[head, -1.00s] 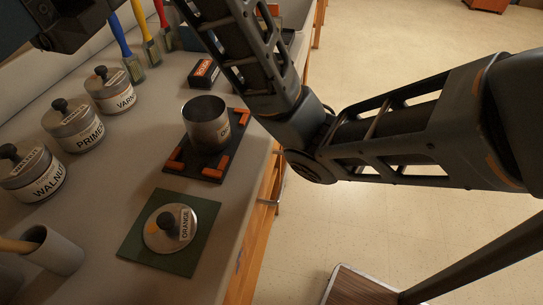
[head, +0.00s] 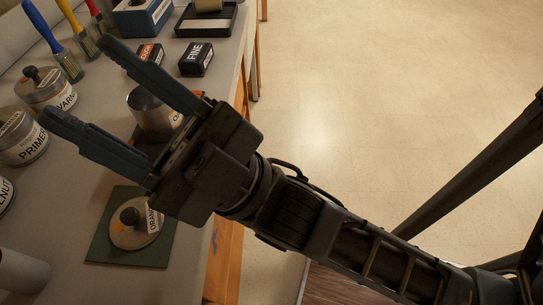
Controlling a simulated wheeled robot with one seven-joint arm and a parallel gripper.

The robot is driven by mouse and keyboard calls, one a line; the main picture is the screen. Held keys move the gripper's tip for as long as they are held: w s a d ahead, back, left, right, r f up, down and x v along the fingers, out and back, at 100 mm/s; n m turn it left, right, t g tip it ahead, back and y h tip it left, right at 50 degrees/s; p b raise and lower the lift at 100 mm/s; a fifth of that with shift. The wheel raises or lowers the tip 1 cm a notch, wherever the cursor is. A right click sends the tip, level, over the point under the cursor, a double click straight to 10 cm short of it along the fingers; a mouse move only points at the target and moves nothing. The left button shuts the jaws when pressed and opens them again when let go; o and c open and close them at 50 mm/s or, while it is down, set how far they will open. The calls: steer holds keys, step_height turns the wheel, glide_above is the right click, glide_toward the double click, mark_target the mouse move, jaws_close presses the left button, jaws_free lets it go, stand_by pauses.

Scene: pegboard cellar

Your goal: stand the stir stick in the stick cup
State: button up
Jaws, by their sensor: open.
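My gripper (head: 78,80) is open and empty. Its two fingers are spread wide and reach over the bench toward the upper left. A grey cup (head: 22,272), which may be the stick cup, is cut off by the lower left edge of the head view. I cannot see inside it. I can make out no stir stick in the current view. The gripper is well above and apart from the cup in the picture.
An open metal can (head: 152,112) stands partly behind my gripper. Labelled tins (head: 45,92), brushes (head: 66,62), a FINE block (head: 196,58) and a blue box (head: 143,18) stand around. Open floor lies right.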

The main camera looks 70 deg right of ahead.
steer(key=s+d+f+m+g+h, duration=0.3)
steer(key=s+f+m+g, duration=0.2)
steer(key=s+f, duration=0.3)
steer(key=s+d+f+m+g+h, duration=0.3)
steer(key=s+f+g, duration=0.5)
steer(key=f, duration=0.6)
steer(key=m+h, duration=0.1)
steer(key=m, duration=0.1)
steer(key=shift+f+m, duration=0.3)
steer(key=shift+s, duration=0.1)
steer(key=shift+r+p, duration=0.9)
